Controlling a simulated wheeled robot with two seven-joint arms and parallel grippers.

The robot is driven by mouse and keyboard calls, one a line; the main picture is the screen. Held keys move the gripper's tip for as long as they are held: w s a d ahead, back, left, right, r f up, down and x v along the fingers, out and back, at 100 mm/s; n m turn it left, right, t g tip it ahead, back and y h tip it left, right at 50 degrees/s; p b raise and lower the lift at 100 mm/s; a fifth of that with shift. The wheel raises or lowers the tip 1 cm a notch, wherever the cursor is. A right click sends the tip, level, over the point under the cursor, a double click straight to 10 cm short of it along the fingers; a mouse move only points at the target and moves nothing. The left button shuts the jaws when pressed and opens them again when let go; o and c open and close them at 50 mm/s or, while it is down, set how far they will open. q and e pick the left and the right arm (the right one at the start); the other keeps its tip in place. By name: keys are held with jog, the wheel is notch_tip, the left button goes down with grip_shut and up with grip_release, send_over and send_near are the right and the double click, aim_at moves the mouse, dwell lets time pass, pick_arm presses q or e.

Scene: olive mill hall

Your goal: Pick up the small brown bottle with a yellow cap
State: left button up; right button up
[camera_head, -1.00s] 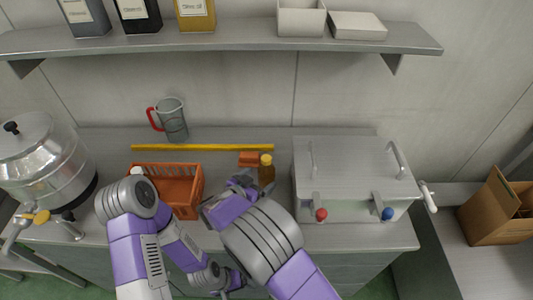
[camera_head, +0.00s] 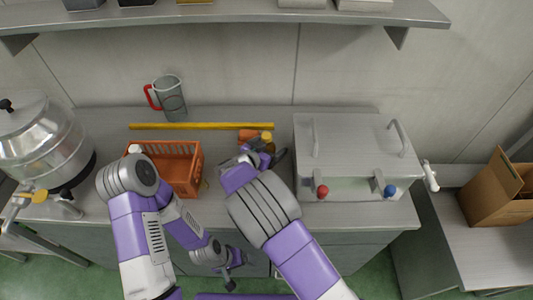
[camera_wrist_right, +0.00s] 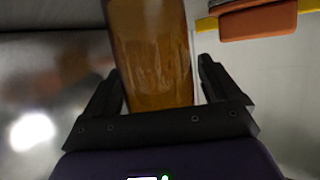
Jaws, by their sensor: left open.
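The small brown bottle with a yellow cap (camera_head: 267,136) stands upright on the metal counter, left of the steel box. My right gripper (camera_head: 265,156) is at the bottle and hides its lower part. In the right wrist view, the brown bottle body (camera_wrist_right: 150,50) stands between the two fingers of my right gripper (camera_wrist_right: 160,82). A narrow gap shows at the right finger; contact at the left finger cannot be told. The cap is out of that view. My left gripper (camera_head: 230,283) is open, low in front of the counter and away from the bottle.
An orange basket (camera_head: 178,170) is further left, with a grey jug (camera_head: 172,98) behind. The steel box (camera_head: 355,145) with red and blue knobs is close on the right.

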jog(key=c, duration=1.2)
jog(key=shift+c, duration=0.2)
